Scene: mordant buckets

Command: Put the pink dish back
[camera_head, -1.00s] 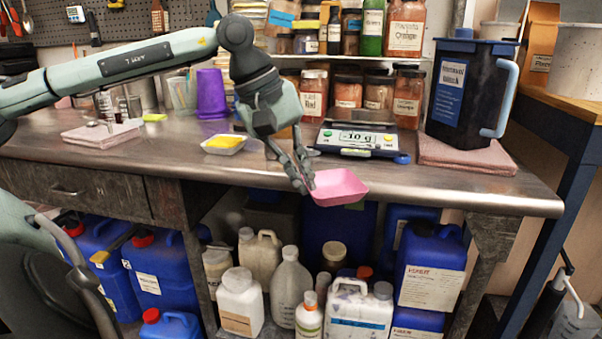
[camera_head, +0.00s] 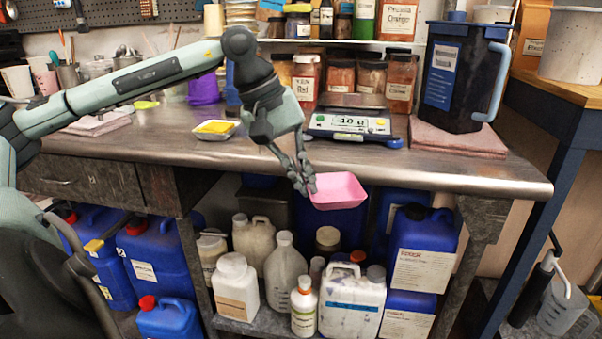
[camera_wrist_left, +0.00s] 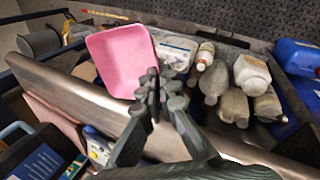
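The pink dish (camera_head: 339,190) is a shallow square tray, held in the air just off the front edge of the steel bench (camera_head: 420,165). My left gripper (camera_head: 308,187) is shut on its left rim. In the left wrist view the dish (camera_wrist_left: 120,58) shows beyond the closed fingertips (camera_wrist_left: 152,88), with its empty inside facing the camera. A scale (camera_head: 350,128) reading about -10 g stands on the bench behind the dish. A white dish with a yellow sponge-like block or powder (camera_head: 214,128) sits to the left. My right gripper is not in view.
A dark blue pitcher (camera_head: 461,75) stands on a folded pink cloth (camera_head: 455,136) at the right of the bench. Jars (camera_head: 371,75) line the back. Jugs and bottles (camera_head: 286,275) fill the low shelf below. The bench front left of the scale is clear.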

